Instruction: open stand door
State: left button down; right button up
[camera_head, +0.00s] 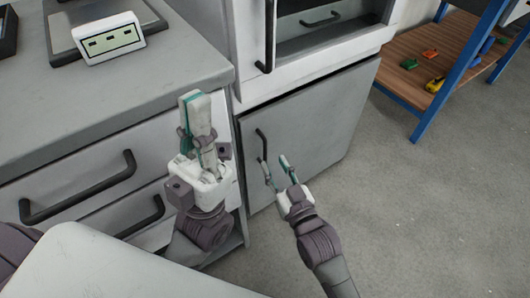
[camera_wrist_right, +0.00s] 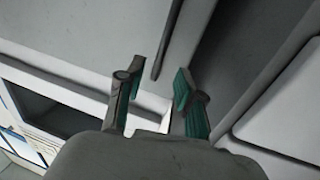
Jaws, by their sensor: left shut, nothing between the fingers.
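The grey stand door (camera_head: 318,120) is low under the white machine; I cannot tell if it is slightly ajar. Its dark vertical handle (camera_head: 261,145) is near the door's left edge. My right gripper (camera_head: 275,164) is open in front of the door, just below and right of the handle. In the right wrist view the handle (camera_wrist_right: 169,38) ends between the open fingertips (camera_wrist_right: 160,68) in the picture; I cannot tell if they touch. My left gripper (camera_head: 191,97) is shut and empty, pointing up in front of the grey counter.
A grey counter (camera_head: 150,75) with black-handled drawers (camera_head: 80,190) stands left, carrying a scale with a white display (camera_head: 109,40). A blue-framed wooden shelf (camera_head: 410,75) with small coloured items is at upper right. The floor (camera_head: 420,200) at right is clear.

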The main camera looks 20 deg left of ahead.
aim_at(266, 151)
jog(key=b+x, duration=0.2)
jog(key=x, duration=0.4)
jog(key=shift+w+a, duration=0.25)
jog(key=shift+w, duration=0.05)
grip_shut()
